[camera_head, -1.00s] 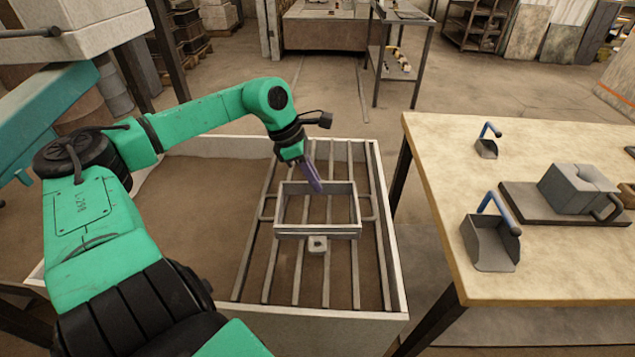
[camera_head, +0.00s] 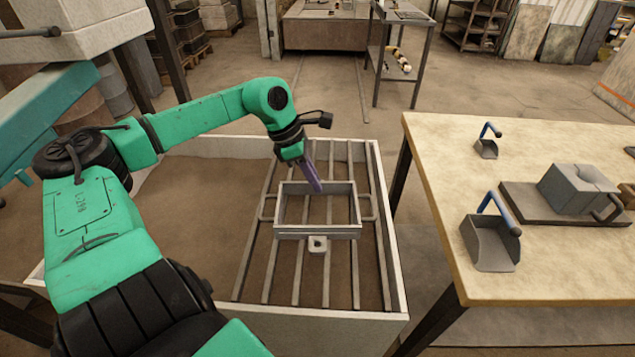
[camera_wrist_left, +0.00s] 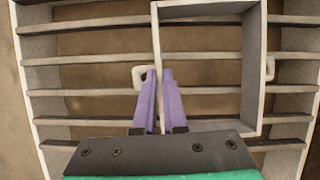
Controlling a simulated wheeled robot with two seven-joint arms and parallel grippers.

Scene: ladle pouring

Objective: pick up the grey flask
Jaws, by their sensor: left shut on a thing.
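The grey flask (camera_head: 318,234) is an open rectangular frame with small lugs on its sides. It lies level at the slatted rack in the pale box, and I cannot tell whether it touches the bars. My left gripper (camera_head: 318,187) reaches down to the flask's far wall, with its purple fingers closed on that wall. In the left wrist view the flask (camera_wrist_left: 252,70) is to the right, and the purple fingers (camera_wrist_left: 158,80) come together at its near-left wall, beside a lug. The fingers hide part of that wall. My right gripper is not in view.
The pale box (camera_head: 399,270) holds brown sand and the metal rack (camera_head: 268,235) around the flask. A wooden table (camera_head: 560,270) to the right carries a large scoop (camera_head: 490,245), a small scoop (camera_head: 487,149) and a grey block (camera_head: 577,188) on a dark plate.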

